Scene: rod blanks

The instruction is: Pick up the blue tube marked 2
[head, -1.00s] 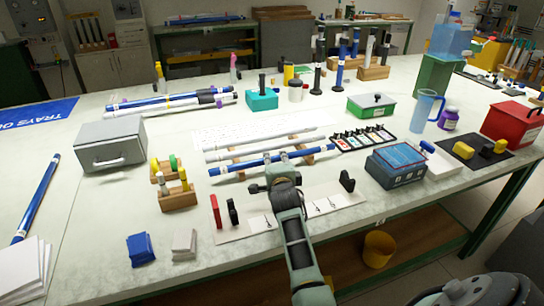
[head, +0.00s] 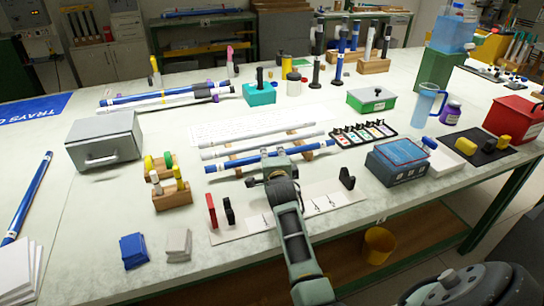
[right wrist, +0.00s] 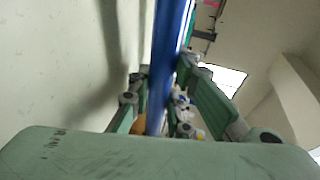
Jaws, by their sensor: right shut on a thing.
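A long blue tube with white ends (head: 235,162) lies across the middle of the table, in front of white tubes. My right gripper (head: 277,163) is shut on it near its middle, coming from the front. In the right wrist view the blue tube (right wrist: 172,60) runs up between the two fingers (right wrist: 165,100). The tube is roughly level and seems slightly raised near its wooden rests. I cannot read a number on it. My left gripper is not in view.
White tubes (head: 262,132) lie just behind. A white strip with black and red holders (head: 330,200) is in front. A blue-topped box (head: 397,162) stands to the right, small wooden blocks (head: 172,200) and a grey box (head: 104,140) to the left.

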